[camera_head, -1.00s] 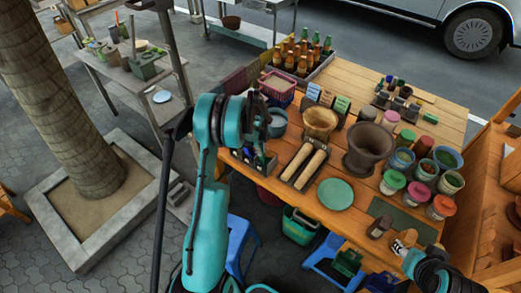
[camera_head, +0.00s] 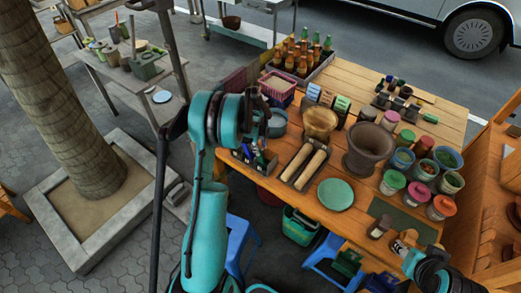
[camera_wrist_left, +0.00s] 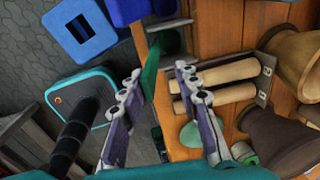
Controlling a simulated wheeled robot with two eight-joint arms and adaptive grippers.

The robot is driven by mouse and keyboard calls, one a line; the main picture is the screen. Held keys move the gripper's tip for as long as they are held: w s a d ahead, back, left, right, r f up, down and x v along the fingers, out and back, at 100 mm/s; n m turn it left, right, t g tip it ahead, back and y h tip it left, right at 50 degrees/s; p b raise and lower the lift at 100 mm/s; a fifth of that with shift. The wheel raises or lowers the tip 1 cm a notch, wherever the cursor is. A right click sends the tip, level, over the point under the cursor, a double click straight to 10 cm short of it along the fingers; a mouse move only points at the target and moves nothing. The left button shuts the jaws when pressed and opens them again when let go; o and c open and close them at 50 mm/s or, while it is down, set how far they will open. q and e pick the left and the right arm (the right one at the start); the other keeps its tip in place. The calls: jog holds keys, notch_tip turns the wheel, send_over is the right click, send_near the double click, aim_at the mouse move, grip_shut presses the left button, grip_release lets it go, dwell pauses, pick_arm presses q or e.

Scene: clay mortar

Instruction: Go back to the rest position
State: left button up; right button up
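My left gripper (camera_head: 264,158) hangs at the left edge of the wooden table, above a small box of tools (camera_head: 250,158). In the left wrist view its two fingers (camera_wrist_left: 159,72) are spread apart, with a green thing (camera_wrist_left: 151,70) showing in the gap, apparently beyond the fingers; no held object is clear. My right gripper (camera_head: 399,247) is low at the table's front right corner, small and partly hidden by its arm, so its opening cannot be told. The dark clay mortar (camera_head: 369,150) stands upright on the table, away from both grippers.
Close to my left gripper are a grey pot (camera_head: 277,122), a tray with two clay rolls (camera_head: 304,164) and a tan bowl (camera_head: 320,122). Blue stools (camera_head: 238,245) stand below.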

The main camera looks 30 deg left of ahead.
pick_arm(q)
jog(key=r, duration=0.3)
jog(key=s+r, duration=0.1)
jog(key=r, duration=0.1)
jog(key=shift+r, duration=0.25)
jog(key=shift+r, duration=0.1)
jog(key=s+d+r+n+t+b, duration=0.1)
jog(key=s+d+r+n+b, duration=0.2)
jog(key=s+d+n+b, duration=0.3)
jog(key=s+d+r+n+t+b, duration=0.2)
jog(key=s+d+r+n+b, duration=0.15)
jog(key=d, duration=0.45)
jog(key=s+d+f+n+t+b, duration=0.1)
jog(key=s+d+f+n+b, duration=0.2)
jog(key=s, duration=0.4)
jog(key=s+d+f+n+t+b, duration=0.1)
jog(key=s+d+f+n+b, duration=0.2)
jog(key=s+n, duration=0.3)
jog(key=shift+s+d+f+t+b, duration=0.3)
jog(key=shift+s+d+f+b, duration=0.15)
jog(key=shift+d+b, duration=0.45)
